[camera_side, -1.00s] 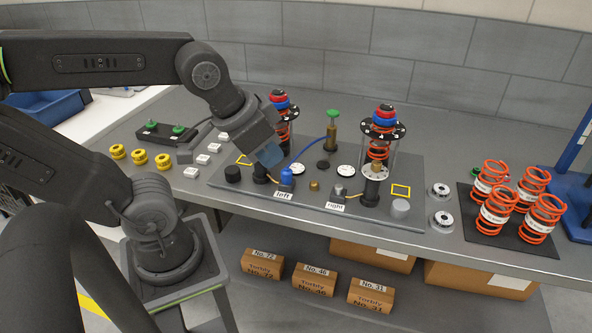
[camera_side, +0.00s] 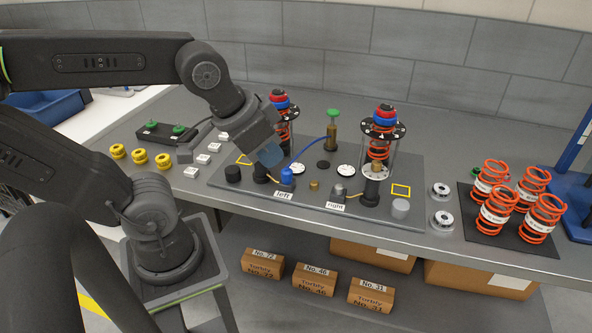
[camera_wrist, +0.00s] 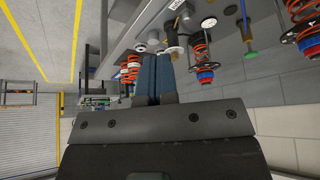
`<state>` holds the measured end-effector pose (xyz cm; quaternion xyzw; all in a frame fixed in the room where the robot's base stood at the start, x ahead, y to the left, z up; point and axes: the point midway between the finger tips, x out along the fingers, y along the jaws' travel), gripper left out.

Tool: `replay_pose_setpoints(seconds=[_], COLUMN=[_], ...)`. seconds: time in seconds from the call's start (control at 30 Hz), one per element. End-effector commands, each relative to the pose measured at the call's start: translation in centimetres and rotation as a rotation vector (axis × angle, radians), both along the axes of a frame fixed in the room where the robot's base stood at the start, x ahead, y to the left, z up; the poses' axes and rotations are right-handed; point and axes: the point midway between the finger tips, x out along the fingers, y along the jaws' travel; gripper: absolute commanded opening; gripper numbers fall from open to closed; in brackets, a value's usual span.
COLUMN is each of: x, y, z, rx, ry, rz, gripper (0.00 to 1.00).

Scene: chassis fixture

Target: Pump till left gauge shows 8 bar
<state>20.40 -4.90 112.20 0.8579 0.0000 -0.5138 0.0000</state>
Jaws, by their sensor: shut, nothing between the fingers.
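The pump (camera_side: 331,137) is a brass cylinder with a green knob (camera_side: 333,114), standing upright at the back of the grey fixture plate. A blue hose (camera_side: 308,146) runs from it to a blue fitting (camera_side: 287,175) by the "left" label (camera_side: 283,195). The left gauge appears to be the white dial (camera_side: 298,168); its reading is too small to tell. A similar white dial (camera_side: 346,171) lies to the right. My gripper (camera_side: 270,156) is shut and empty, above the plate's left part, apart from the pump. In the wrist view its fingers (camera_wrist: 155,75) are together, and the green knob (camera_wrist: 250,54) shows at right.
Two spring columns stand on the plate, left (camera_side: 281,120) and right (camera_side: 381,145). Several orange springs (camera_side: 496,208) stand on a dark mat at right. Yellow parts (camera_side: 140,156) and a green-button box (camera_side: 165,132) lie at left. The table behind the pump is clear.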

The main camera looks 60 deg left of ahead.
Motion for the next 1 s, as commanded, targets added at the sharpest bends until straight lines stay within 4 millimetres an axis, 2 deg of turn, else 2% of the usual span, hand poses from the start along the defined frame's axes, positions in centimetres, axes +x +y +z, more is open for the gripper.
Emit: replay_pose_setpoints(seconds=[0.23, 0.37, 0.47, 0.67, 0.8, 1.0], x=[0.2, 1.8, 4.5, 12.1, 17.3, 23.7], y=[0.1, 0.6, 1.7, 5.8, 9.8, 16.6], z=[0.1, 0.8, 1.9, 3.9, 4.5, 4.2], rx=[-0.002, -0.020, -0.051, -0.141, -0.210, -0.301], ry=[-0.001, -0.015, -0.039, -0.117, -0.182, -0.281], rz=[0.007, 0.062, 0.155, 0.412, 0.593, 0.831], gripper=[0.00, 0.00, 0.00, 0.00, 0.00, 0.00])
